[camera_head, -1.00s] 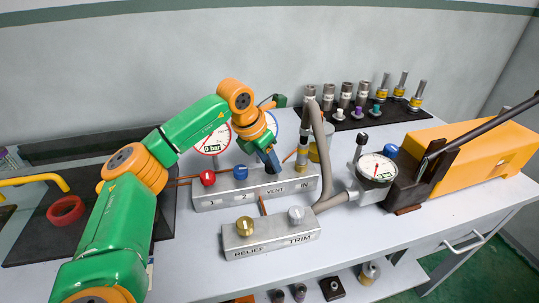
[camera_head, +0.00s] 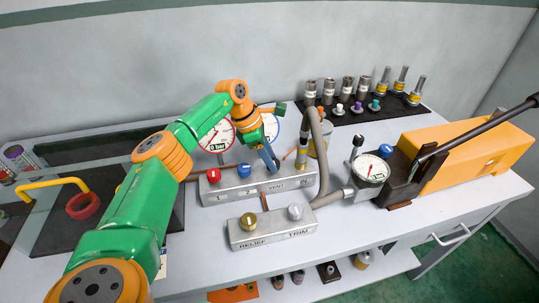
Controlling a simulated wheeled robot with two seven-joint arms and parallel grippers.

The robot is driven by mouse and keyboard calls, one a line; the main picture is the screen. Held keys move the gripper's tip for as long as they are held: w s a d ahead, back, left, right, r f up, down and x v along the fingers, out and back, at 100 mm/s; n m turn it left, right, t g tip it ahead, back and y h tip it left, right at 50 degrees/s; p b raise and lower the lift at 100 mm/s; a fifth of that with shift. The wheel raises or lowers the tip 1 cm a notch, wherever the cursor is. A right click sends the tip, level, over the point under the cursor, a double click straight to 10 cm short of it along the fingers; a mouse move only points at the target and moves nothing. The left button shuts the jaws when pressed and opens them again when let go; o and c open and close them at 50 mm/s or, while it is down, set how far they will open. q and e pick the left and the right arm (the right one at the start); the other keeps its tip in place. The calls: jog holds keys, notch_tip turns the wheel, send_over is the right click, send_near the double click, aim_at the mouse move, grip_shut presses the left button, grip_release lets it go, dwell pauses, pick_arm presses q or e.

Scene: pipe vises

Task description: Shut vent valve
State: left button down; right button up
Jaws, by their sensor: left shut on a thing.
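The valve manifold (camera_head: 230,193) is a grey metal block marked 1, 2, VENT and IN. It carries a red knob (camera_head: 214,175) at 1 and a blue knob (camera_head: 244,170) at 2. My left gripper (camera_head: 270,160) points down at the VENT position, its fingers shut on the vent valve knob. My right gripper is not in view.
In front stands a block (camera_head: 272,233) with a brass RELIEF knob (camera_head: 249,220) and a silver TRIM knob (camera_head: 295,212). A grey hose (camera_head: 321,160) rises right of the manifold. An orange pump (camera_head: 470,150) with a gauge (camera_head: 371,168) stands right. Fittings fill a black mat (camera_head: 345,117) behind.

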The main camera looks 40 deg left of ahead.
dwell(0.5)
pick_arm(q)
jog(key=c, duration=0.5)
grip_release()
jog(key=shift+f, duration=0.1)
jog(key=shift+o, duration=0.4)
jog(key=shift+w+d, duration=0.1)
jog(key=shift+d, duration=0.05)
jog(key=v, duration=0.7)
jog(key=shift+b, duration=0.4)
